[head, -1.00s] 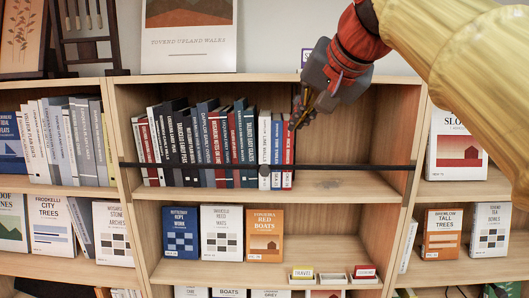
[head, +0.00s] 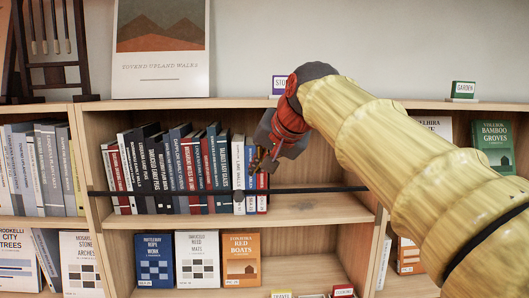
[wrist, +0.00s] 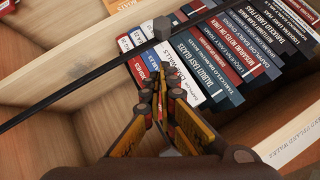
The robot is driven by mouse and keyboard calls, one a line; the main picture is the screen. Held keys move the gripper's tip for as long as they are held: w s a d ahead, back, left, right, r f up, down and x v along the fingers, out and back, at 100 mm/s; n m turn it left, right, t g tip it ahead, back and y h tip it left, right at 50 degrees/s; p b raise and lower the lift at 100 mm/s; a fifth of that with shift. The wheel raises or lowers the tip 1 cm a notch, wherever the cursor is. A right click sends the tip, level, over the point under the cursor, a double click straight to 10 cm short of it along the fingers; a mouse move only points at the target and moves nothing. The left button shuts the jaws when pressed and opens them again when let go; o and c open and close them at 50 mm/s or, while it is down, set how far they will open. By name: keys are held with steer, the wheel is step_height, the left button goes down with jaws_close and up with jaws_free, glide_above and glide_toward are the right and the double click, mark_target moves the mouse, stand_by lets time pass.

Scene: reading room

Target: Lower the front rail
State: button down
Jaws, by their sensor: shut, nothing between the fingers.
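The front rail (head: 310,190) is a thin dark bar that runs level across the front of the upper middle bay, before the row of books. It carries a grey faceted knob (head: 239,196). In the wrist view the rail (wrist: 80,76) runs diagonally, with the knob (wrist: 162,27) beyond my fingertips. My gripper (head: 258,165) is shut and empty, above and slightly right of the knob, in front of the right end of the books. In the wrist view my gripper (wrist: 163,75) points at the book tops, apart from the knob.
Upright books (head: 185,170) fill the left of the bay behind the rail; its right side is empty. The lower shelf holds face-out books (head: 198,258) and small labelled boxes. A poster (head: 160,50) and a green sign (head: 463,90) stand on top.

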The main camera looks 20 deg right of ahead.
steer(key=f, duration=0.1)
steer(key=a+f, duration=0.1)
steer(key=w+f, duration=0.1)
steer(key=f, duration=0.1)
steer(key=shift+a+p, duration=0.35)
step_height(320, 180, down, 11)
steer(key=b, duration=0.9)
steer(key=shift+r, duration=0.3)
